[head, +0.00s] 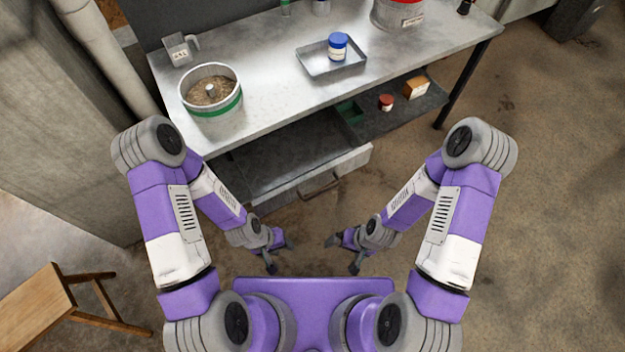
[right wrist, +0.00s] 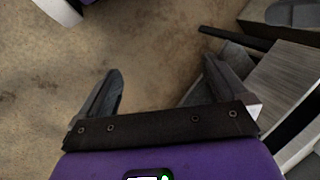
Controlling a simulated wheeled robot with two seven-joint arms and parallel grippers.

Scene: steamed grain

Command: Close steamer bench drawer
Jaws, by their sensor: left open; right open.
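The steamer bench (head: 270,95) is a metal table across the upper middle of the head view. Its drawer (head: 362,158) is pulled out below the left part of the front edge, and its inside looks empty. The drawer handle (head: 320,186) is on the front panel facing me. My left gripper (head: 281,255) is open and empty, below and left of the handle in the picture. My right gripper (head: 342,252) is open and empty, below the handle. Neither touches the drawer. In the right wrist view, the right gripper's fingers (right wrist: 160,88) are apart over bare floor.
On the bench stand a grain pot (head: 211,113), a clear jug (head: 181,50), a metal tray (head: 317,70) with a blue-lidded jar (head: 337,46), and a red-and-grey container (head: 398,14). A lower shelf (head: 395,122) holds small items. A wooden stool (head: 40,305) is at lower left. Floor at right is clear.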

